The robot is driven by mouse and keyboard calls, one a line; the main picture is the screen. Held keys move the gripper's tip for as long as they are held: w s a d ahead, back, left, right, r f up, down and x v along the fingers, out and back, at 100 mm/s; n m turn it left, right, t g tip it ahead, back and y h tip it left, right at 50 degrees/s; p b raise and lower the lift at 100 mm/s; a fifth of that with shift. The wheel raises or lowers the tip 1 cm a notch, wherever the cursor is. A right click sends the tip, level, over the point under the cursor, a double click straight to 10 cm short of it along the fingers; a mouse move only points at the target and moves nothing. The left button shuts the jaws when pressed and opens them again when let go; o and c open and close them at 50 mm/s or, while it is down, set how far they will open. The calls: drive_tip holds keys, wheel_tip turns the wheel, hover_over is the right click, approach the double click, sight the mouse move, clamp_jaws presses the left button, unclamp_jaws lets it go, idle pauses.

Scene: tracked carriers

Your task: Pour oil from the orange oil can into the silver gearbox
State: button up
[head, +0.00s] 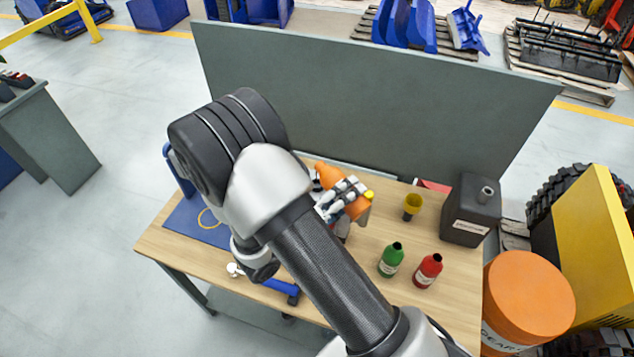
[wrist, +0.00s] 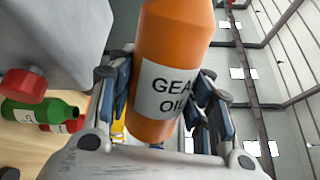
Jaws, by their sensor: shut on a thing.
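My gripper (head: 343,194) is shut on the orange oil can (head: 328,176), above the wooden table. In the wrist view the can (wrist: 172,60) stands between my gripper's fingers (wrist: 165,100), with its white "GEAR OIL" label facing the camera. In the head view the can looks tilted; its spout is not clear. In the wrist view a light grey block with a red round knob (wrist: 24,84), perhaps the silver gearbox (wrist: 60,35), is at the upper left, beside the can. In the head view my arm and gripper hide most of that spot.
A blue-handled tool (head: 280,287) lies near the front edge. A grey panel (head: 370,105) rises behind; an orange drum (head: 530,295) stands right.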

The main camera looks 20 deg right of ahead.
drive_tip(key=shift+f+n+p, duration=0.1)
drive_tip(key=shift+n+p, duration=0.7)
drive_tip(key=shift+p, duration=0.25)
idle(3.8)
